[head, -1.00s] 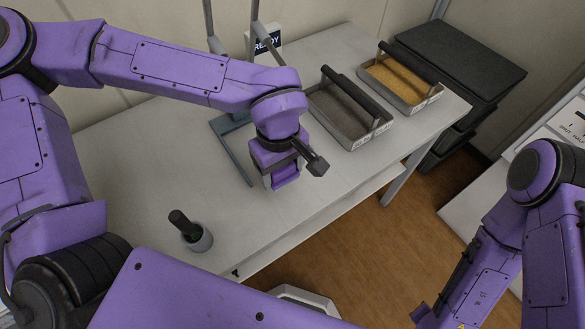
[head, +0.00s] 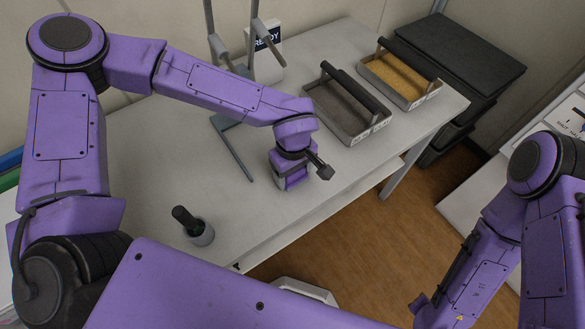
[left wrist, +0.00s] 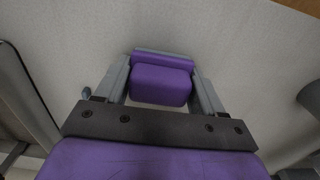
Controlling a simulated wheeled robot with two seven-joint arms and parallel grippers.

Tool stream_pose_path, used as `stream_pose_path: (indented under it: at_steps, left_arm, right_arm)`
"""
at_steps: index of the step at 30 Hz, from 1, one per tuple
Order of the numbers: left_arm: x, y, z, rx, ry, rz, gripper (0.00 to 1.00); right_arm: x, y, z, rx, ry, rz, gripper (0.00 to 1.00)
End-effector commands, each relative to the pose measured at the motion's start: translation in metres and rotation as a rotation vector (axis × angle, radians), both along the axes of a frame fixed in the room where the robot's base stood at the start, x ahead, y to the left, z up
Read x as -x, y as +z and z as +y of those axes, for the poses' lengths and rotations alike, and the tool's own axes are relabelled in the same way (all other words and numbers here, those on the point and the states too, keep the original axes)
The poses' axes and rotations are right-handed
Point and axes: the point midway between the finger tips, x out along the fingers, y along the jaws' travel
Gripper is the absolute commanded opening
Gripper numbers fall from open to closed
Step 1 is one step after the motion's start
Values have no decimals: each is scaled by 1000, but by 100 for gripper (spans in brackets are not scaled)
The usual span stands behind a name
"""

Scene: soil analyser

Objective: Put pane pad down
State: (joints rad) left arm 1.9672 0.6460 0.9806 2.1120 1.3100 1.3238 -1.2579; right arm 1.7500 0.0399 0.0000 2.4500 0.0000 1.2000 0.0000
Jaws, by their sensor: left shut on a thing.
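My left gripper (head: 294,182) is over the white bench, left of the dark tray, pointing down. It is shut on a purple block that I take to be the pane pad (left wrist: 160,84), seen between the two grey fingers in the left wrist view. In the head view only a little of the pad (head: 297,178) shows, low between the fingers. It is at or close to the bench top; I cannot tell whether it touches. My right arm is at the lower right, and its gripper is not in view.
The white bench (head: 150,150) is clear around the gripper. A small grey cup with a black handle (head: 193,228) stands near the front edge. Behind are a grey stand (head: 232,150) and a READY sign (head: 266,40). A dark-filled tray (head: 345,108) and yellow-filled tray (head: 405,80) stand right.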

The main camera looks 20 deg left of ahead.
Motion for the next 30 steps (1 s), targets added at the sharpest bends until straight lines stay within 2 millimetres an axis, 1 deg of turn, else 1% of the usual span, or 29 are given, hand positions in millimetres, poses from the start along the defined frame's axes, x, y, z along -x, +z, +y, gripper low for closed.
stream_pose_path:
  at_steps: [1, 2, 3, 4, 12, 14, 17, 18, 19, 23, 24, 27, 30]
  left_arm:
    - [0, -1, 0, 0, 0, 0, 44]
    - [0, -1, 0, 1, 0, -1, 78]
    - [0, -1, 0, 1, 0, -1, 91]
    - [0, -1, 0, 0, 0, 0, 94]
    - [0, -1, 0, 0, 0, 0, 94]
    - [0, -3, 0, 0, 1, -1, 94]
    - [-1, -5, 0, 1, 2, -4, 94]
    - [-1, 10, 0, 1, 1, -7, 94]
    - [-2, 21, 0, 1, 1, -7, 94]
    - [1, 56, -1, 1, 1, -7, 94]
    - [1, 67, -1, 1, 2, -7, 94]
    - [2, 88, -1, 0, 1, -5, 94]
    - [2, 102, -1, 0, 1, -3, 94]
  right_arm:
    - [0, 1, 0, 0, 0, 0, 43]
    - [0, 0, 0, 0, 0, 0, 43]
    - [0, 0, 0, 0, 0, 0, 43]
    - [0, 0, 0, 0, 0, 0, 43]
    - [0, -1, 0, 0, 0, 0, 43]
    - [0, -7, 0, 0, 0, 0, 43]
    - [0, -26, 0, 0, 0, 0, 43]
    - [0, -20, 0, 0, 0, 0, 43]
    - [0, -18, 0, -1, 0, 1, 43]
    - [0, -21, 0, 0, 0, 0, 43]
    - [0, -19, 0, 0, 0, 0, 43]
    - [0, -18, 0, 0, 0, 0, 43]
    - [0, -18, 0, 0, 0, 0, 43]
